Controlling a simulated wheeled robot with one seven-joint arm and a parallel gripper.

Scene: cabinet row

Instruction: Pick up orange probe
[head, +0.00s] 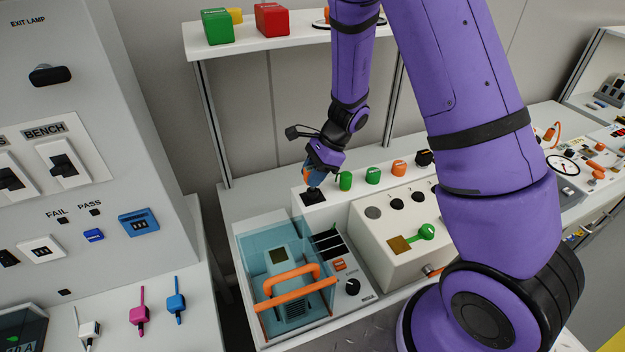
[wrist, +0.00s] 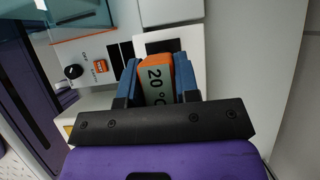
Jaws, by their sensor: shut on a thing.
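My gripper (head: 314,182) is at the left end of the white ledge behind the bench devices, with its fingers pointing down over a black square socket (head: 313,198). In the wrist view its two blue fingers (wrist: 157,72) are shut on an orange probe (wrist: 168,62) with a grey face reading "20 °C". A little of the probe's orange shows beside the fingers in the head view (head: 306,175). The fingers hide its lower part, so I cannot tell whether it still touches the socket.
To the right stand green (head: 345,181), orange (head: 399,168) and black (head: 424,157) pieces. In front are a clear-lidded case with an orange handle (head: 290,283) and a sloped white panel (head: 375,245). A shelf (head: 300,40) and its post (head: 213,125) are close behind.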

